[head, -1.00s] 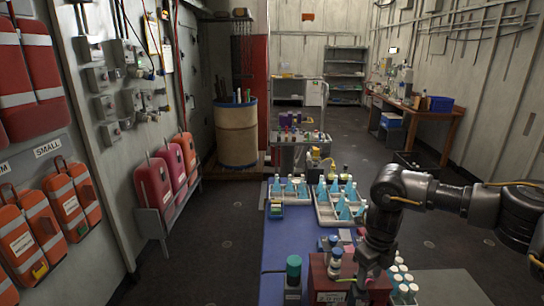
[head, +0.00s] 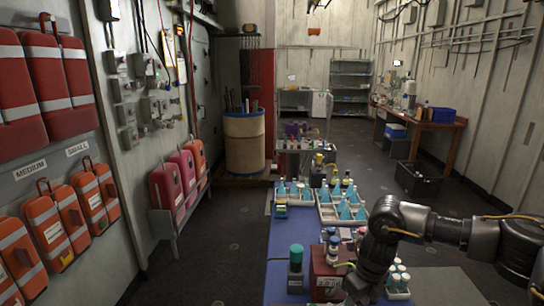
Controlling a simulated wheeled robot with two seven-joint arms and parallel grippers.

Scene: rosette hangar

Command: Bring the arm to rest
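My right arm comes in from the right in the head view and bends down at the front right of the blue table (head: 286,240). Its gripper (head: 356,290) is low beside the dark red box (head: 322,268), partly cut by the frame's lower edge. I cannot make out its fingers or whether it holds anything. My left arm and gripper are not in view.
Trays with blue cones (head: 340,212) stand farther back on the table. A grey, teal-capped bottle (head: 296,268) stands left of the red box. White-capped vials (head: 398,278) stand right of the arm. Orange cases (head: 44,230) hang at left.

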